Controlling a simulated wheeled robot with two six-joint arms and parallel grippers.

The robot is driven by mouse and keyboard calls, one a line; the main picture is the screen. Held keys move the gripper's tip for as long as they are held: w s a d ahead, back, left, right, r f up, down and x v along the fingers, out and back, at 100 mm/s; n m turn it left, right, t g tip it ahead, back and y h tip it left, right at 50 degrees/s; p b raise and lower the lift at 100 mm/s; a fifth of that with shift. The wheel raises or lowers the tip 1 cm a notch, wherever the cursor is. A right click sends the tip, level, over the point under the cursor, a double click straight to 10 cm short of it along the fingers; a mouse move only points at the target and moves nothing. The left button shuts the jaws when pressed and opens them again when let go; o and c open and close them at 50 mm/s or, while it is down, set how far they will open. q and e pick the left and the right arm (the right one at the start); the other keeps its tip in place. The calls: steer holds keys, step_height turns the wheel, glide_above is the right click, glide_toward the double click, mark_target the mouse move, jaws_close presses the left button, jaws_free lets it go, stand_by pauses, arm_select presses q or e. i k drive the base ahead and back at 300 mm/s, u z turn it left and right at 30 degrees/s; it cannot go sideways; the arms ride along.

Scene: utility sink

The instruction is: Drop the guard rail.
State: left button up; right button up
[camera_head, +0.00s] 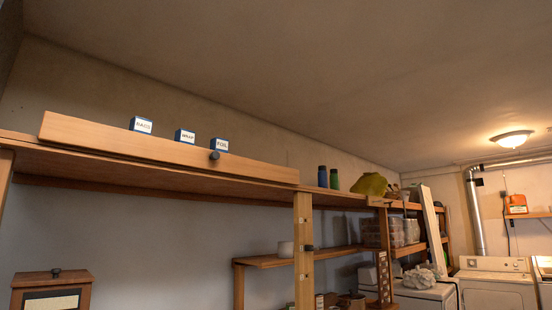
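The guard rail (120,137) is a long light-wood board standing upright along the front edge of the high wooden shelf (120,163), at the upper left. A dark round knob (214,155) sits on its face, right of the middle. Behind the rail, the tops of several boxes show: one reading "BAGS" (142,125), one that seems to read "WRAP" (185,136) and one reading "FOIL" (220,145). Their lower parts are hidden by the rail. Neither of my grippers is in view.
A wooden post (304,270) with dark fittings stands below the shelf's right part. A wooden cabinet (52,289) is at the lower left.

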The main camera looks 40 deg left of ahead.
mark_target(55, 128)
steer(key=z, duration=0.1)
steer(key=i, duration=1.35)
steer(key=u, duration=2.35)
